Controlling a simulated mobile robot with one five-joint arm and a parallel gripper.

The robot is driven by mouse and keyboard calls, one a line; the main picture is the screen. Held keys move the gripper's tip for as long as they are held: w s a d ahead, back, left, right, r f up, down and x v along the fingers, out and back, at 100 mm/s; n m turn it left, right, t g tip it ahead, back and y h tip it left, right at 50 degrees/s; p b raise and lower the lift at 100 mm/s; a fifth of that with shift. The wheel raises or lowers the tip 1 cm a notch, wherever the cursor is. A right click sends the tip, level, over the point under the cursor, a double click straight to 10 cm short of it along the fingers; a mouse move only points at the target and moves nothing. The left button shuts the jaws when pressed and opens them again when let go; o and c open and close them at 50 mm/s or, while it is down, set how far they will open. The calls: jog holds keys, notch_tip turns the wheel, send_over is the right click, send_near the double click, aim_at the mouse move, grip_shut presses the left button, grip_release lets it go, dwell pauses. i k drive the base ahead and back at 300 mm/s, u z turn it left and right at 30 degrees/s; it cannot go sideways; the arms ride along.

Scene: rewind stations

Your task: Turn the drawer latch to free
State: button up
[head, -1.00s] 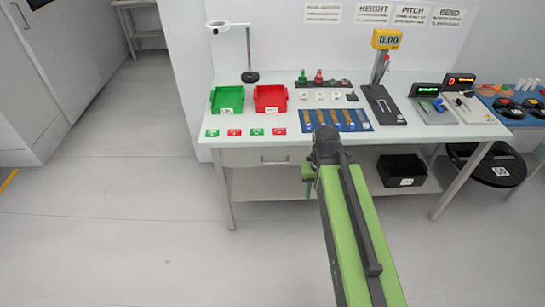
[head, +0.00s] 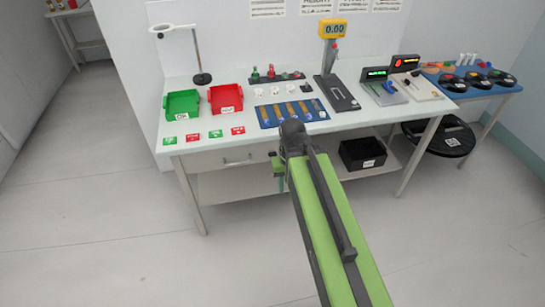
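A white drawer front (head: 234,159) with a grey bar handle sits under the left part of the workbench top. It looks closed. I cannot make out a latch on it at this size. My gripper (head: 279,180) points down in front of the bench, just right of the drawer.
The workbench (head: 180,80) carries a green bin (head: 182,104), a red bin (head: 226,98), a blue tray (head: 292,112) and a yellow gauge stand (head: 333,30). A black crate (head: 362,153) stands on its lower shelf. A black round stool (head: 440,140) is at the right. The floor in front is clear.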

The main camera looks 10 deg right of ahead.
aim_at(271, 152)
jog(key=u, duration=0.25)
jog(key=k, duration=0.1)
jog(key=u, duration=3.3)
jog(key=i, duration=0.25)
jog(key=z, duration=0.7)
jog(key=i, duration=0.4)
jog(key=z, duration=1.1)
